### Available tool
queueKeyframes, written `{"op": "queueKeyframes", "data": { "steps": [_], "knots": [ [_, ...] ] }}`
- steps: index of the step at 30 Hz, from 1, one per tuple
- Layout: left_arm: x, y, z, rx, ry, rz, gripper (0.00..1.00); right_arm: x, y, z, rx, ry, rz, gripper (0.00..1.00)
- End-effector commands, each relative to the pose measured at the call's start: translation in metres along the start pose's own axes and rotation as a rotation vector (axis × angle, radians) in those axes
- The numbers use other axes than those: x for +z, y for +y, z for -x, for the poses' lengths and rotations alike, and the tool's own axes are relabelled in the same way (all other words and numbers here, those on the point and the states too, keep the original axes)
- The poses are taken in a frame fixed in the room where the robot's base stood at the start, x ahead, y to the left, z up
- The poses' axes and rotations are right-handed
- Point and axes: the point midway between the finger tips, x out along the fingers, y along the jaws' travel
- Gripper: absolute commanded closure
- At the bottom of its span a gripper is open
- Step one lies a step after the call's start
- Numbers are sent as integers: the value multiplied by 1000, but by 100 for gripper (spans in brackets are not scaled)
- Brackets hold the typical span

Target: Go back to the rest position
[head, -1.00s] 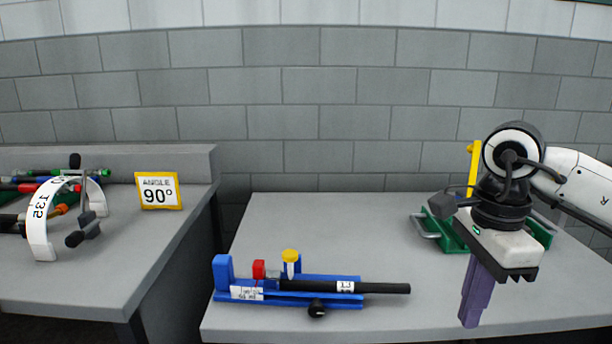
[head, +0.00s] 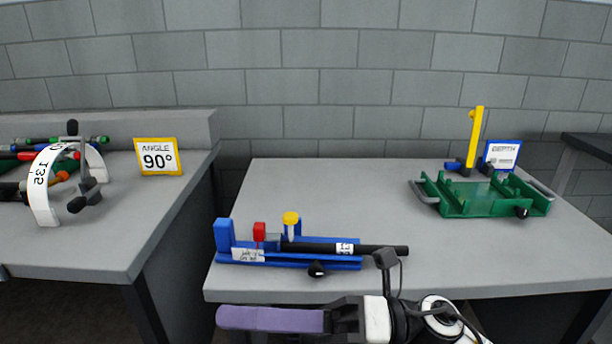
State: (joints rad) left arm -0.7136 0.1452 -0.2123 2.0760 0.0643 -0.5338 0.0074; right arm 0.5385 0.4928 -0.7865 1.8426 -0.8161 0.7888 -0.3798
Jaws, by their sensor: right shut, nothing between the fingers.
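My right gripper (head: 222,317) shows at the bottom of the head view, in front of the table's near edge. Its purple fingers are shut with nothing between them and point left. It is apart from the blue fixture (head: 290,260), which stands on the table just beyond it and holds a black rod (head: 375,250). My left gripper is not in view.
The grey middle table (head: 330,190) also bears a green tray fixture (head: 480,200) with a yellow post (head: 475,135) and a "DEPTH" sign (head: 502,155). The left table (head: 110,240) bears an "ANGLE 90°" sign (head: 157,158) and a white arched gauge (head: 42,190). The middle table's centre is clear.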

Motion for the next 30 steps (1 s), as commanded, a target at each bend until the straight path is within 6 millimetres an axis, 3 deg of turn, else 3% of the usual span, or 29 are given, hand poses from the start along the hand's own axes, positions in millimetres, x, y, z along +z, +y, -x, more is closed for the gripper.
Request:
{"op": "queueKeyframes", "data": {
  "steps": [2, 6, 8, 10, 14, 15, 19, 27, 28, 30],
  "knots": [
    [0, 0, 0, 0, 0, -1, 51, 18, -6, 8, 60, -235, -213, 100],
    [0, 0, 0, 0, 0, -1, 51, 43, -42, 54, 122, -636, -593, 100],
    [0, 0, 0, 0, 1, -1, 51, 42, -68, 83, 136, -808, -765, 100],
    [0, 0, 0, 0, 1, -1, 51, 28, -102, 120, 143, -1005, -967, 100],
    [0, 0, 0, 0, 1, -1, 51, -26, -159, 182, 139, -1326, -1304, 100],
    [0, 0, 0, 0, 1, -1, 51, -47, -172, 198, 135, -1412, -1396, 100],
    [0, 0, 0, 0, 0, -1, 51, -120, -203, 238, 112, -1650, -1647, 100],
    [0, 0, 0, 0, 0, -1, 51, -258, -218, 280, 55, -2013, -2024, 100],
    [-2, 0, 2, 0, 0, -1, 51, -269, -215, 282, 49, -2044, -2056, 100],
    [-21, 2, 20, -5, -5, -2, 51, -245, -194, 276, 50, -2031, -2033, 100]
  ]
}}
